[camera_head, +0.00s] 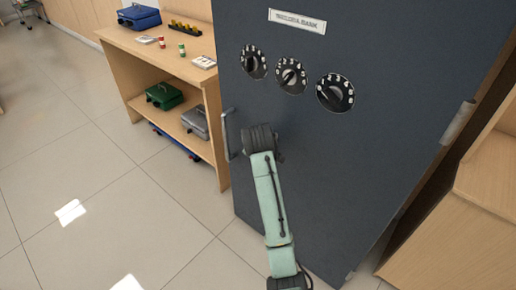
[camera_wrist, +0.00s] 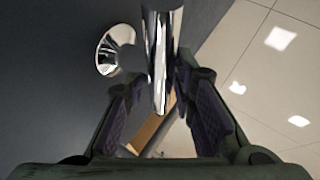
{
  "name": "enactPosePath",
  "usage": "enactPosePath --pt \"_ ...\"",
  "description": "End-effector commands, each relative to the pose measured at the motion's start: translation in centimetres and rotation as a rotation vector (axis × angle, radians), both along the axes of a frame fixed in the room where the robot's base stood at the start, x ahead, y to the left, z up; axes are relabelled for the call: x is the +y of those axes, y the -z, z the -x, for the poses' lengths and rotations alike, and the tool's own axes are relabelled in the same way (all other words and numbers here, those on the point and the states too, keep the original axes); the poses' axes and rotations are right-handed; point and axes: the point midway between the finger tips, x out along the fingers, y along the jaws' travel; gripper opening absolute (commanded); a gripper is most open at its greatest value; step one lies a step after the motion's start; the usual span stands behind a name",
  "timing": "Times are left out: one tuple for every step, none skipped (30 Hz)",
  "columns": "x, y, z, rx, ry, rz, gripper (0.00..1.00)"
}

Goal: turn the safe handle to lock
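The safe (camera_head: 330,150) is a dark grey-blue upright box with a name plate and three black dials. Its handle (camera_head: 228,135) is a shiny metal bar standing upright near the left edge of the door. In the wrist view, the handle (camera_wrist: 162,45) reaches down between my fingers, beside its round metal mount (camera_wrist: 115,48). My gripper (camera_wrist: 158,85) is open around the lower end of the bar. The right finger is close to the bar, and a gap shows on the left. I cannot tell whether either finger touches it. In the head view, my wrist hides the fingers.
A wooden shelf unit (camera_head: 212,105) stands left of the safe, with blue (camera_head: 139,17), green (camera_head: 165,96) and grey (camera_head: 195,122) cash boxes. Wooden furniture (camera_head: 470,215) stands close on the right. The tiled floor (camera_head: 110,190) at the left is clear.

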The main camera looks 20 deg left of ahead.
Motion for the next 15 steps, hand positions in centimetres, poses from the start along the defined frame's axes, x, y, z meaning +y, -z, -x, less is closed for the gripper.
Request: enactPosePath --pt "0.0 0.0 0.01 0.0 0.0 0.0 0.29" --pt "0.0 0.0 0.01 0.0 0.0 0.0 0.32" --pt "0.0 0.0 0.01 0.0 0.0 0.0 0.34" --pt "0.0 0.0 0.02 0.001 0.0 0.0 0.36" --pt "0.0 0.0 0.02 0.001 0.0 0.0 0.36" --pt "0.0 0.0 0.03 0.001 0.0 0.0 0.36" --pt "0.0 0.0 0.03 0.001 0.0 0.0 0.36" --pt "0.01 0.01 0.03 0.001 0.0 0.0 0.36" --pt "0.01 0.01 0.03 0.001 0.0 0.0 0.36" --pt "0.0 0.0 0.04 0.001 0.0 0.0 0.36" --pt "0.0 0.0 0.04 0.001 0.0 0.0 0.36" --pt "0.0 -0.01 0.05 0.001 0.0 0.0 0.36" --pt "0.0 -0.05 0.08 0.001 -0.001 -0.001 0.36" --pt "-0.02 -0.15 0.14 0.001 -0.001 -0.001 0.36" --pt "-0.07 -0.34 0.28 0.0 -0.001 -0.001 0.36"
